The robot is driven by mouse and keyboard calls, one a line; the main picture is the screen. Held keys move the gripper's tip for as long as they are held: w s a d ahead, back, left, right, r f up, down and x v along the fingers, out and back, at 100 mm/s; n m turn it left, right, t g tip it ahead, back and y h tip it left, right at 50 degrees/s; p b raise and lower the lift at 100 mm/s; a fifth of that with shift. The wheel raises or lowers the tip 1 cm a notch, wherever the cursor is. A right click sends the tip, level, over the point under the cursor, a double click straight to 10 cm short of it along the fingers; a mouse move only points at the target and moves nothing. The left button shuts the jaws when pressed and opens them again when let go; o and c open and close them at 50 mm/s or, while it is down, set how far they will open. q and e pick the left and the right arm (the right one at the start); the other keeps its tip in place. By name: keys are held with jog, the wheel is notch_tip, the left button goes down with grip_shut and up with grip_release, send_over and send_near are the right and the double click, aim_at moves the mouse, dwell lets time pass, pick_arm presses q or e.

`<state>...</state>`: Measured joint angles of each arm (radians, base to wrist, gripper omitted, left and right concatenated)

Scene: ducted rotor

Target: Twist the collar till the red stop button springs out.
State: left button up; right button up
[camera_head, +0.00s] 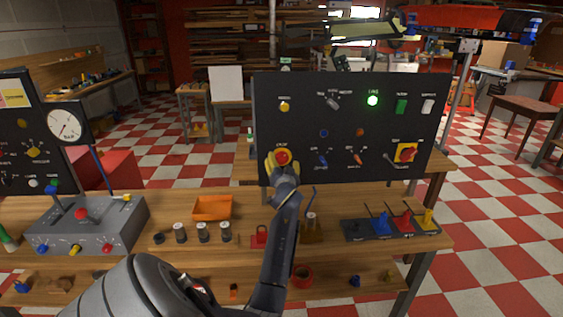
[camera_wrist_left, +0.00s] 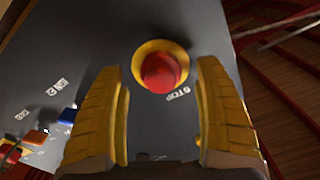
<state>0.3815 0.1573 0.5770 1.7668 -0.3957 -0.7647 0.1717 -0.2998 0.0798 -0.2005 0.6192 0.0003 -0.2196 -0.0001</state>
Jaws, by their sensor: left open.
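The red stop button (camera_head: 283,156) sits in a yellow collar on the left part of the dark upright panel (camera_head: 340,115). In the left wrist view the red button (camera_wrist_left: 161,72) and the yellow collar (camera_wrist_left: 144,54) show face-on, with the word STOP printed beside them. My left gripper (camera_head: 281,166) is right at the button in the head view. In the left wrist view its yellow fingers (camera_wrist_left: 163,95) are open, one on each side of the button and apart from the collar. I cannot tell how far the button stands out. My right gripper is not in view.
The panel also carries a lit green lamp (camera_head: 372,100), several switches and a red knob on a yellow plate (camera_head: 406,153). An orange tray (camera_head: 212,208) and several small cylinders lie on the bench. A grey control box (camera_head: 88,225) stands at left.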

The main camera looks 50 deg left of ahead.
pick_arm(q)
jog(key=v, duration=1)
jog(key=shift+a, duration=0.1)
